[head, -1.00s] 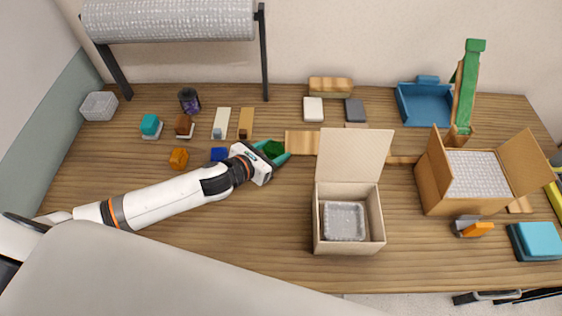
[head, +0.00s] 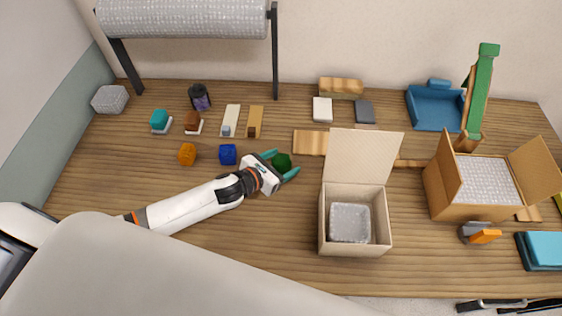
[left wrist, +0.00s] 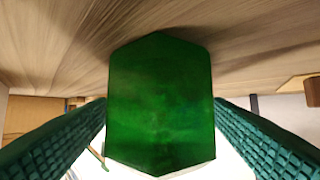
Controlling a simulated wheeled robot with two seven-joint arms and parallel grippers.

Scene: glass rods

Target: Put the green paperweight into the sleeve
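The green paperweight (head: 282,161) is a faceted dark green block. It sits between the teal fingers of my left gripper (head: 281,166) and fills the middle of the left wrist view (left wrist: 160,105), with a finger against each side. The table lies close to it; I cannot tell the exact gap. No thing is plainly marked as the sleeve. A grey bubble-textured piece (head: 349,222) sits in the small open carton, and a similar one (head: 110,98) stands at the far left. My right gripper is not in view.
The small carton (head: 355,247) stands right of my left gripper, lid raised. A blue cube (head: 228,154) and orange block (head: 187,154) are to its left. A larger lined box (head: 445,195) stands at right. A bubble-wrap roll (head: 185,18) hangs at the back. The front middle is clear.

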